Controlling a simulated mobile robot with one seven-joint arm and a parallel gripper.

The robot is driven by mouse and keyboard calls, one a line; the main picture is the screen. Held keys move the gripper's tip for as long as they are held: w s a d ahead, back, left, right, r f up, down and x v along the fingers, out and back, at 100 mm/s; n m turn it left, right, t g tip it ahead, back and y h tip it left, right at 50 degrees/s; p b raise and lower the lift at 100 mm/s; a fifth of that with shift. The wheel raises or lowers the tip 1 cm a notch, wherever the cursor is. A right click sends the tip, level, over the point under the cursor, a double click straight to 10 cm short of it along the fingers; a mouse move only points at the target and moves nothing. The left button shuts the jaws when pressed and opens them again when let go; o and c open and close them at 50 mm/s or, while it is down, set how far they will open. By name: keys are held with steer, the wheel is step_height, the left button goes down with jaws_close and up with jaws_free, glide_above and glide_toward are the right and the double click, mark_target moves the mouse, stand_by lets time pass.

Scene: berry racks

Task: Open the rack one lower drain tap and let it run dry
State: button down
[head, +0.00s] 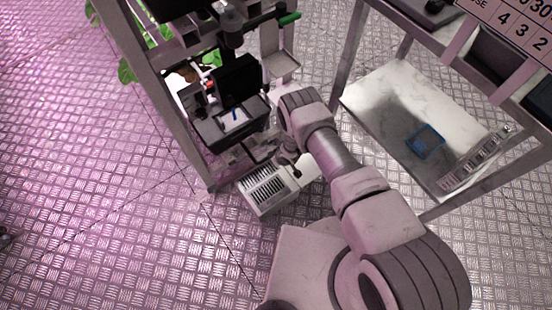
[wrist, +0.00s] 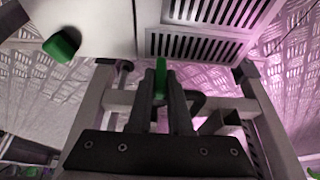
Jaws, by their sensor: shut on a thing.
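In the wrist view my gripper (wrist: 161,84) is shut on a small green tap lever (wrist: 160,70), which stands up between the two dark fingertips. The lever points toward the slotted drain grate. The tap's body is mostly hidden behind the fingers. In the head view my arm reaches down to the foot of the rack (head: 190,150), and the held lever cannot be made out there. The pale drain box with its slotted top (head: 268,188) sits on the floor beside the rack foot. No water can be made out.
A second green piece (wrist: 61,46) shows at upper left in the wrist view. A green handle (head: 289,18) sits higher on the rack. To the right stands a metal table with a marble-look lower shelf (head: 385,95) and a blue tray (head: 425,141). Floor at left is clear.

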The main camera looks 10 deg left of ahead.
steer(key=shift+a, duration=0.1)
stand_by(0.3)
steer(key=c, duration=0.8)
jaws_free()
steer(key=shift+c, duration=0.2)
steer(key=p+v, duration=0.7)
steer(key=v, duration=1)
steer(key=shift+s+r, duration=0.2)
steer(key=shift+s, duration=0.05)
